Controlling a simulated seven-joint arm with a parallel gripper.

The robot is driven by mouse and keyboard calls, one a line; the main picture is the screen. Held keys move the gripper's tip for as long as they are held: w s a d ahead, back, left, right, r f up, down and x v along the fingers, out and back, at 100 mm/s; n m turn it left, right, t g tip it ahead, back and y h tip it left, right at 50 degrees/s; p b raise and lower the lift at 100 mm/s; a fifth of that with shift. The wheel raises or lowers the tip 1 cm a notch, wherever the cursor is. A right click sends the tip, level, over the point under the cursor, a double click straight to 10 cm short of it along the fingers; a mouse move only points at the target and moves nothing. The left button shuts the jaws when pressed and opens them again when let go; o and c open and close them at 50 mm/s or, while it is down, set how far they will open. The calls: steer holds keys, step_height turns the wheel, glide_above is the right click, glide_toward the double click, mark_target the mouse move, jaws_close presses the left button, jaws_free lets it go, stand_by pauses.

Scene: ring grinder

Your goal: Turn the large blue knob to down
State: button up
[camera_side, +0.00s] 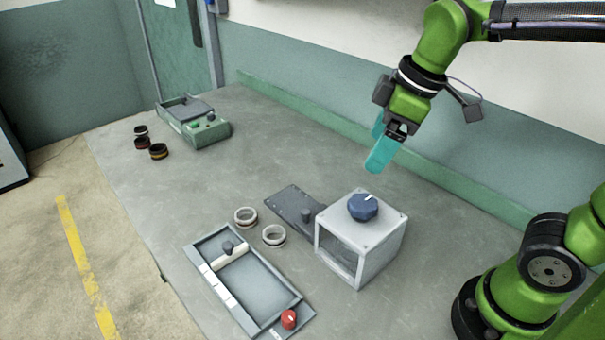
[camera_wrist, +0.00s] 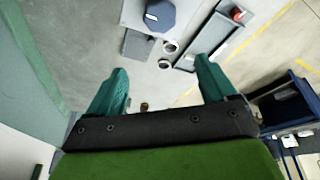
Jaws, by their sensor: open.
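The large blue knob (camera_side: 362,207) sits on top of a light grey box (camera_side: 378,239) with an open front, at the right of the table. A white mark shows on the knob, pointing toward the upper right in the side view. In the wrist view the knob (camera_wrist: 159,15) is at the top, beyond the fingertips. My gripper (camera_side: 380,150) has teal fingers and hangs above and behind the box, apart from the knob. In the wrist view my gripper (camera_wrist: 160,75) is open, with nothing between its fingers.
A grey tray (camera_side: 213,278) with a red knob (camera_side: 288,319) lies at the front. Two pale rings (camera_side: 259,226) and a dark plate (camera_side: 290,207) lie beside the box. A green device (camera_side: 193,121) and several dark rings (camera_side: 149,141) are at far left. The table (camera_side: 240,165) between is clear.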

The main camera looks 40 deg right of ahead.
mark_target(363, 203)
step_height(363, 203, up, 4)
steer(key=w+n+g+h, duration=0.1)
steer(key=n+g, duration=0.2)
steer(key=n, duration=1.7)
steer(key=f, duration=1.6)
steer(key=shift+w+a+f, duration=0.1)
steer(key=shift+a+f, duration=0.1)
steer(key=shift+a, duration=0.2)
steer(key=c, duration=1.1)
steer(key=shift+o, duration=0.2)
